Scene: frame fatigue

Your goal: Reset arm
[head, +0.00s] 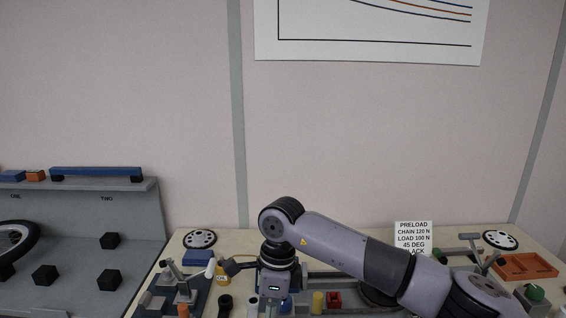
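My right arm comes in from the lower right, bends at a dark joint, and drops to a wrist above the bench (178,243). A dark part that looks like my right gripper (232,267) reaches left from the wrist, close to a small yellow labelled container (222,279). Its fingers are too small and dark to show whether they are open or holding anything. My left gripper is not in view. Parts of the bench behind my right arm are hidden.
A grey fixture (180,282) stands at the bench's left. A white sign (413,238) stands at the back, an orange tray (526,267) at the right. Chainring-like discs lie at the back left (200,239) and back right (500,240). A grey display stand (75,235) adjoins left.

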